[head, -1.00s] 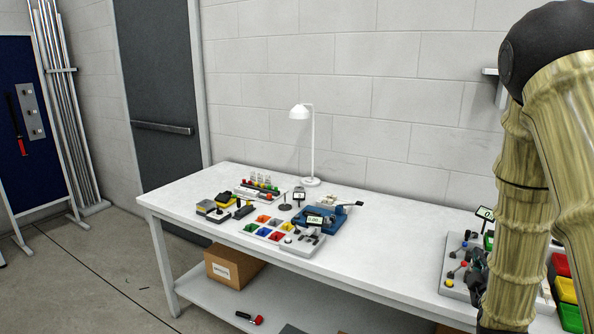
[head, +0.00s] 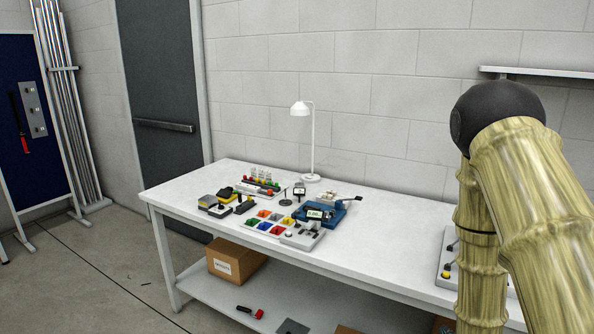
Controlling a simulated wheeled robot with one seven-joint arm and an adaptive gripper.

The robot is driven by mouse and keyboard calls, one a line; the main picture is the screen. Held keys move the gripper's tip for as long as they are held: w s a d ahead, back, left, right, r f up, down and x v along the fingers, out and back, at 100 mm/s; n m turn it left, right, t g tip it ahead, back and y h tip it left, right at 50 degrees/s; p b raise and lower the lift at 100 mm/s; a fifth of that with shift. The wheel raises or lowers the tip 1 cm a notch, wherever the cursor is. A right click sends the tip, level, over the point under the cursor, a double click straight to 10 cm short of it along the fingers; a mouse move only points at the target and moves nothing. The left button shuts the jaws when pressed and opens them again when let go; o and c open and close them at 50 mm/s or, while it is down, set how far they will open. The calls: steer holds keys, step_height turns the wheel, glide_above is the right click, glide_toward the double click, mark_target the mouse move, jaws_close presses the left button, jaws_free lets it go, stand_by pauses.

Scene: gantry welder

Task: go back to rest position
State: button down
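My arm, with a bamboo-like surface and a black round joint, stands at the right side of the head view. Its lower link runs down past the bottom edge. My gripper is out of the picture, so its fingers and anything in them cannot be seen. The white workbench (head: 385,227) runs from the middle to the right, and my arm hides part of its right end.
A white lamp (head: 312,140), a colored bin tray (head: 262,226), a blue device (head: 321,212) and a rack of small bottles (head: 258,186) stand on the bench. A cardboard box (head: 236,262) is on the lower shelf.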

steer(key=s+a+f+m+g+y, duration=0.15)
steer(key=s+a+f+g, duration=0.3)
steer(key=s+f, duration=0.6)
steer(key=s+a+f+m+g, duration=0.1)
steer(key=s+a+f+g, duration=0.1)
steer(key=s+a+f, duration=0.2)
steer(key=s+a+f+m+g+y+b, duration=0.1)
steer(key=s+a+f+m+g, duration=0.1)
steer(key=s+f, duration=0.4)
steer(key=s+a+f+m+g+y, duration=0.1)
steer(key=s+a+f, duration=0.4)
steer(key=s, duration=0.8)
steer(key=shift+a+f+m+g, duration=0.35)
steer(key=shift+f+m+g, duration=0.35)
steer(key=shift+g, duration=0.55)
